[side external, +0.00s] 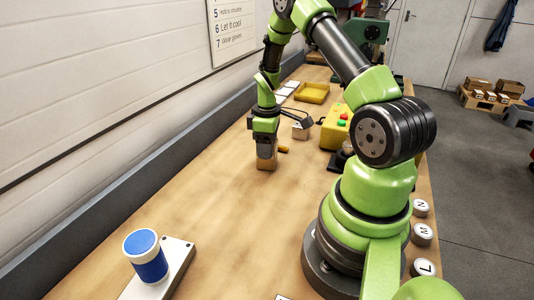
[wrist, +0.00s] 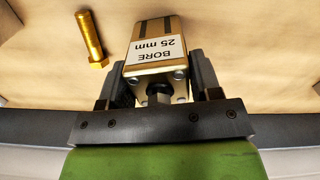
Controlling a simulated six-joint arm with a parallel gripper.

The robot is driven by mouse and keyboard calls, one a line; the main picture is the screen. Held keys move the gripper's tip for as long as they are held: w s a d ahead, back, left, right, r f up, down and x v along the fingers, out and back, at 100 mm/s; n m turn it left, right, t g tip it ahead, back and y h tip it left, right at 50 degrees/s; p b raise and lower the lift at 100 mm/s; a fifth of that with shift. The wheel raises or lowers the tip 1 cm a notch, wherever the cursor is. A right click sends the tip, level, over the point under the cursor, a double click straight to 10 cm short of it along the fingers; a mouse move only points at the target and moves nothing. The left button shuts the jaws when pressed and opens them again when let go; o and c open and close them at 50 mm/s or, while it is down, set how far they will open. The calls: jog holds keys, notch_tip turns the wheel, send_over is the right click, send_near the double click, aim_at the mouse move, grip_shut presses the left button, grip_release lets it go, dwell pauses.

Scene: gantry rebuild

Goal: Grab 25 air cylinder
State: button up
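The air cylinder (wrist: 155,45) is a tan block with a white label reading "BORE 25 mm". It stands upright on the wooden bench in the side view (side external: 266,161), directly below my wrist. My gripper (wrist: 163,80) points down over it, with one finger on each side of its upper part and a short metal rod end between them. I see no clear gap between the fingers and the body, but I cannot tell whether they press on it. The cylinder's lower end seems to be on or very near the bench.
A brass bolt (wrist: 92,40) lies beside the cylinder. A small pale block (side external: 301,131) stands behind it, near a yellow control box (side external: 337,127) with buttons. A yellow tray (side external: 312,93) is farther back. A blue-and-white jar (side external: 146,257) stands front left. The bench front is mostly clear.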

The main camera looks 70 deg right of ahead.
jog(key=c, duration=0.7)
jog(key=shift+c, duration=0.2)
jog(key=shift+r, duration=0.1)
